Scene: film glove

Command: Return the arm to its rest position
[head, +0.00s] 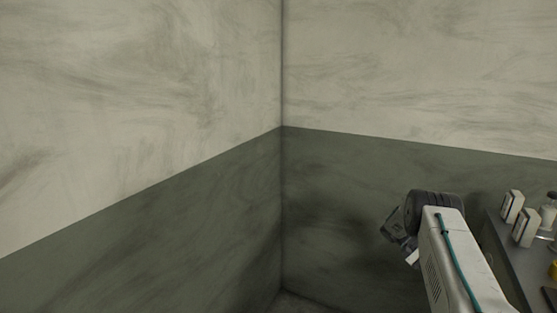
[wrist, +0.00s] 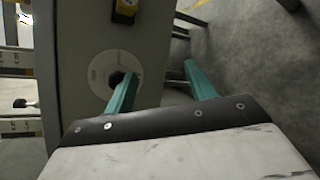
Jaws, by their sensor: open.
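My gripper (wrist: 158,75) shows in the wrist view as two teal fingers spread apart, with nothing between them. The left finger overlaps a white disc with a dark hole (wrist: 115,78) on a grey surface; I cannot tell whether they touch. The right finger is over the floor side. In the head view my arm reaches up from the bottom right, with a white link and a dark joint at its top. The fingers cannot be made out there.
A dark bench (head: 508,262) at the right, beside my arm, bears small pale blocks (head: 512,206) and a bottle (head: 547,214). Two walls meet in a corner ahead. Open floor (wrist: 245,70) shows at right in the wrist view.

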